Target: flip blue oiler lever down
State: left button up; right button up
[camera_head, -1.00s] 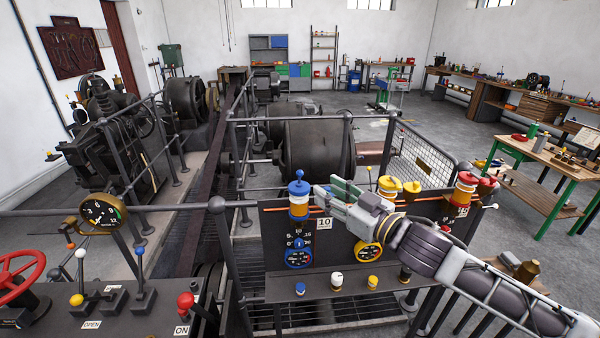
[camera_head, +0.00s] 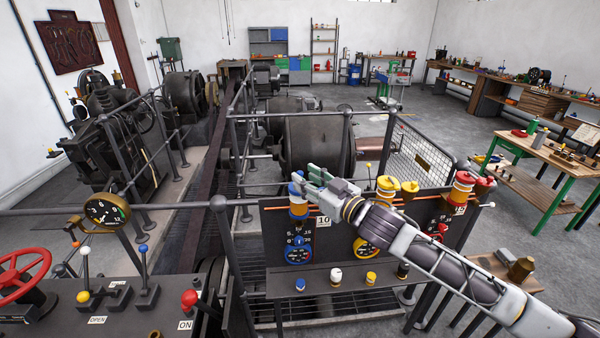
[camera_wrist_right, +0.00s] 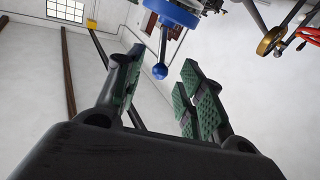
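The blue oiler (camera_head: 298,211), with an amber glass and blue cap, stands at the left end of the dark panel in the head view. My right gripper (camera_head: 307,180) reaches in from the right at the height of its top and partly covers the cap and lever. In the right wrist view, the blue cap (camera_wrist_right: 172,13) is at the top edge. Its thin lever with a round blue knob (camera_wrist_right: 160,71) shows between the green finger pads. The right gripper is open, with space on both sides of the knob. My left gripper is out of view.
A yellow oiler (camera_head: 387,188) and a red oiler (camera_head: 463,187) stand farther right on the same panel. Blue-rimmed (camera_head: 298,251) and yellow-rimmed gauges are below. A shelf with small caps (camera_head: 335,275) runs in front. A railing (camera_head: 228,245) stands to the left.

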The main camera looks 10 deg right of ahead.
aim_at(300, 174)
jog(key=shift+p+x, duration=0.4)
jog(key=shift+x, duration=1.25)
jog(key=shift+a, duration=0.1)
grip_shut()
